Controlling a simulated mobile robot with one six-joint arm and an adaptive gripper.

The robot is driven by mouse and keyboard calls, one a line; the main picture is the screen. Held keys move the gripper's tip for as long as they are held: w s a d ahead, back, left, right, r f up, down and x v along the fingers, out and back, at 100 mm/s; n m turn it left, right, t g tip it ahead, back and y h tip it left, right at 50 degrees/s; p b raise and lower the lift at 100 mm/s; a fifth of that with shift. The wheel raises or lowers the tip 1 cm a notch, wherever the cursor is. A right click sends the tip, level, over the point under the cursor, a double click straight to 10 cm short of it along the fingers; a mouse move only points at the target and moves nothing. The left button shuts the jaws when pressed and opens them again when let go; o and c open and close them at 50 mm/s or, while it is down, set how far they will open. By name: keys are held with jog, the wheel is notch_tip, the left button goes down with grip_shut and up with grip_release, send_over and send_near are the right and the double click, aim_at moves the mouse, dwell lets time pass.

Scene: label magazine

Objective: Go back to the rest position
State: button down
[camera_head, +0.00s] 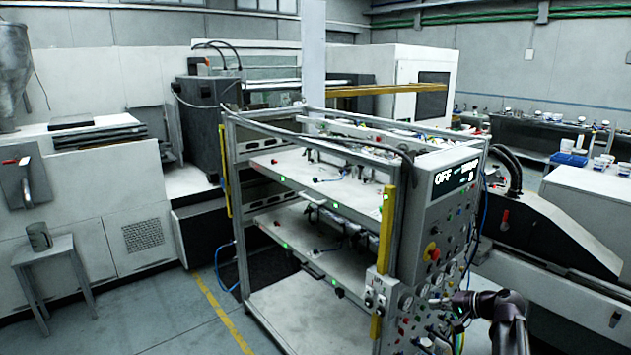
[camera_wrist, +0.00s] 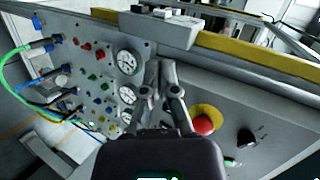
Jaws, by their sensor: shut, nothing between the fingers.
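My gripper (camera_wrist: 170,88) is shut and empty in the wrist view, its fingertips in front of the grey control panel (camera_wrist: 225,110), between the gauges and the red button. Whether the tips touch the panel I cannot tell. In the head view my gripper (camera_head: 440,301) is small at the lower right, beside the lower part of the control panel (camera_head: 450,215). My dark arm reaches in from the lower right corner. The panel's display reads "OFF".
The label magazine frame (camera_head: 238,190) with shelves stands left of my gripper. Round gauges (camera_wrist: 130,62), a red button on a yellow ring (camera_wrist: 203,124) and a black knob (camera_wrist: 246,137) stick out of the panel. Green and blue hoses (camera_wrist: 22,55) hang at the wrist view's left.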

jog(key=s+a+f+n+g+h, duration=0.3)
jog(key=s+a+f+g+h, duration=0.1)
jog(key=s+a, duration=0.4)
jog(key=s+a+f+n+g+h, duration=0.4)
jog(key=s+a+f+h, duration=0.1)
jog(key=s+a, duration=0.3)
jog(key=shift+f+h, duration=0.3)
jog(key=shift+f, duration=0.2)
jog(key=shift+w, duration=0.1)
dwell(2.4)
